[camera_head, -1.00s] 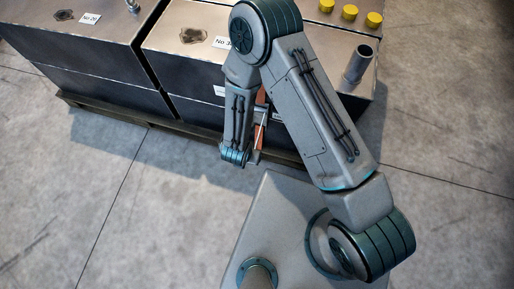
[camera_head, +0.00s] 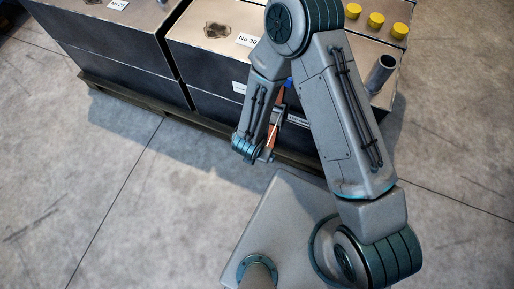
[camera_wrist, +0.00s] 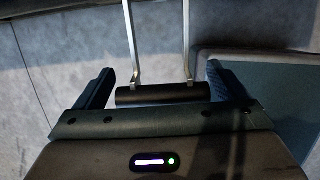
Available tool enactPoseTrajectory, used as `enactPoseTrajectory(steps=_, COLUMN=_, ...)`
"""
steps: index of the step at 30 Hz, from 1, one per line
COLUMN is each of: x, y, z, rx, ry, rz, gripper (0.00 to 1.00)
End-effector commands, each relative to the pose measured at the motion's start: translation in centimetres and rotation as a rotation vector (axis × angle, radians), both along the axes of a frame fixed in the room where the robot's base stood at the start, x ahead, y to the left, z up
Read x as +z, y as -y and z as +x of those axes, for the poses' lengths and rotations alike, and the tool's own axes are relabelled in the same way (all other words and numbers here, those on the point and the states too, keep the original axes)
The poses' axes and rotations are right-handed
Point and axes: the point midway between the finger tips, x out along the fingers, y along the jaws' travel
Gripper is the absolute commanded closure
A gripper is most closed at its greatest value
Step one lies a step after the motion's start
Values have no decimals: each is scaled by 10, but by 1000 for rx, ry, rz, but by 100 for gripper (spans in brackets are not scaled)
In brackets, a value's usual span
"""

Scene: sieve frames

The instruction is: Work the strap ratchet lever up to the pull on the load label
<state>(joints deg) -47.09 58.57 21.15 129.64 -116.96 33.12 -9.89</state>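The lever's black grip bar (camera_wrist: 162,94) lies crosswise between my gripper's (camera_wrist: 160,78) fingers in the wrist view. Two thin metal arms (camera_wrist: 187,40) run upward from it. The fingers stand apart at the bar's two ends, with a small gap at the left; contact at the right is unclear. In the head view an orange strap (camera_head: 278,105) runs down the front of a dark metal box, partly behind my arm. A small white label (camera_head: 298,120) sits just right of it, its text too small to read. The ratchet body and my gripper are mostly hidden there.
Dark metal boxes (camera_head: 115,58) stand on a wooden pallet (camera_head: 140,108). A plate marked No 30 (camera_head: 247,40), yellow caps (camera_head: 376,19) and a pipe stub (camera_head: 381,73) are on top. The concrete floor (camera_head: 90,190) at the left is clear.

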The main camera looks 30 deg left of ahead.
Motion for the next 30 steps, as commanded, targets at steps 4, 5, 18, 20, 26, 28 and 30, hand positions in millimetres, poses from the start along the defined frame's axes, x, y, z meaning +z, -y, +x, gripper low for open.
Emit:
enactPoseTrajectory(steps=4, x=0, y=1, z=3, rx=-6, ry=3, rz=0, gripper=5)
enactPoseTrajectory(steps=5, x=0, y=1, z=3, rx=-7, ry=4, rz=-1, gripper=5)
enactPoseTrajectory(steps=18, x=42, y=2, z=-6, rx=-6, ry=7, rz=1, gripper=5)
enactPoseTrajectory(steps=20, x=55, y=1, z=-10, rx=-4, ry=7, rz=2, gripper=5)
enactPoseTrajectory(steps=26, x=95, y=2, z=-21, rx=-2, ry=7, rz=1, gripper=5)
enactPoseTrajectory(steps=28, x=106, y=3, z=-25, rx=-3, ry=6, rz=1, gripper=5)
enactPoseTrajectory(steps=30, x=116, y=3, z=-27, rx=-3, ry=6, rz=1, gripper=5)
